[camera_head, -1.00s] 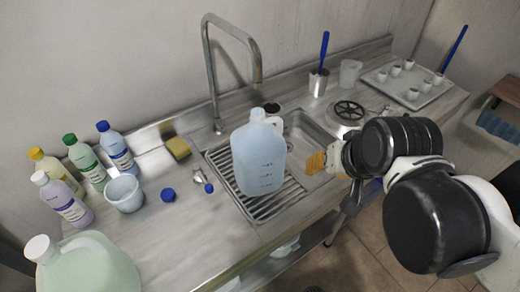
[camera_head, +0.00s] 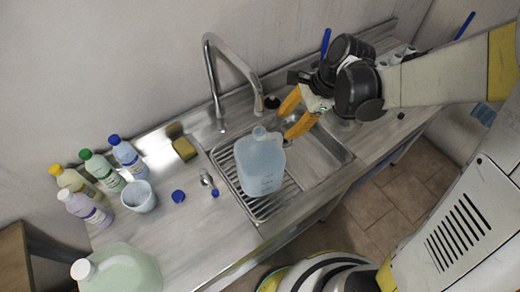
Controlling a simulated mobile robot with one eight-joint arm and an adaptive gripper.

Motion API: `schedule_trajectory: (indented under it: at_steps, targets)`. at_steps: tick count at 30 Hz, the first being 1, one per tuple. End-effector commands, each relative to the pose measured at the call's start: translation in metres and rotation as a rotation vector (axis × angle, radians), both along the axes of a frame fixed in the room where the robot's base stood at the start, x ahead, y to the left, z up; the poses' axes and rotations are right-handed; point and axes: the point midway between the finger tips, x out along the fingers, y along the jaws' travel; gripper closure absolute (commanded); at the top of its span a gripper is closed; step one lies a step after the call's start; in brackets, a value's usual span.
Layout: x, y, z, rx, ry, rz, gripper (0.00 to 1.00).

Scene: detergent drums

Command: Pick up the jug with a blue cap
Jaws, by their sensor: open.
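A translucent pale-blue jug (camera_head: 260,168) stands upright on the ribbed drainer beside the sink bowl. Its small top cap (camera_head: 259,132) looks pale blue, and its handle is on the right side. My gripper (camera_head: 284,125) reaches in from the upper right with its two orange fingers spread apart. The fingers are open and empty, close to the jug's handle and neck on the right. I cannot tell whether a fingertip touches the handle.
A steel faucet (camera_head: 215,80) arches behind the jug. Several bottles, including a blue-capped one (camera_head: 128,157), stand left with a white cup (camera_head: 139,196). A greenish jug (camera_head: 118,270) stands front left.

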Motion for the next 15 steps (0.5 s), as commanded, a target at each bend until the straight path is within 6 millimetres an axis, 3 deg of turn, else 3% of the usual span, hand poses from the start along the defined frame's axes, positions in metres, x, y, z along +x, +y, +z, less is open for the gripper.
schedule_trajectory:
  at_steps: [15]
  targets:
    - [0.007,0.018,-0.059,-0.001,-0.001,0.002,0.57]
